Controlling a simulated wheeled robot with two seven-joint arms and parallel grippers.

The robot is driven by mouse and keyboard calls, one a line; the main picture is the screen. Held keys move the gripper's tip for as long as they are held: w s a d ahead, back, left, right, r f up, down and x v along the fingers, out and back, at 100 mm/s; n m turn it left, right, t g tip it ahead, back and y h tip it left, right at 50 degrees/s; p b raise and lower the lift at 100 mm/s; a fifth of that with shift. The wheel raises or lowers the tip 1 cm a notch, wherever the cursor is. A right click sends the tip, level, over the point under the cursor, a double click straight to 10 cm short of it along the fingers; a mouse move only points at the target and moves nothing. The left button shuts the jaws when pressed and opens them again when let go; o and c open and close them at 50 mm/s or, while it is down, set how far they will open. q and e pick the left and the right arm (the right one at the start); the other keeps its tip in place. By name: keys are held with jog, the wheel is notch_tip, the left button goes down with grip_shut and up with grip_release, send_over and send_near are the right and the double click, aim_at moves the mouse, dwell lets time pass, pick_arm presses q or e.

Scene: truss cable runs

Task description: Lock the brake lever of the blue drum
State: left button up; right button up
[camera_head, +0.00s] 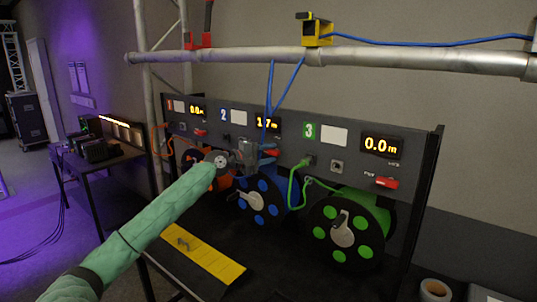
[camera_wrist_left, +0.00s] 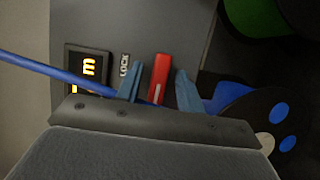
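The blue drum (camera_head: 264,212) is the middle drum, with blue spots and a crank; part of it shows in the wrist view (camera_wrist_left: 245,105). Its red brake lever (camera_wrist_left: 160,72) sits on the grey panel beside the word LOCK. In the head view the lever (camera_head: 271,152) is partly hidden by my left gripper (camera_head: 246,152). In the wrist view my left gripper (camera_wrist_left: 158,86) is open, with one blue-grey finger on each side of the lever and gaps between. The lever's lower end is hidden by the gripper. My right gripper is not in view.
The green drum (camera_head: 345,228) stands right of the blue one, below a 0.0 m display. A blue cable (camera_head: 287,95) hangs from the truss bar (camera_head: 380,57) close to my gripper. A yellow strip (camera_head: 200,255) lies on the dark bench.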

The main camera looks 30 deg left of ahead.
pick_arm(q)
jog(key=c, duration=0.7)
grip_shut()
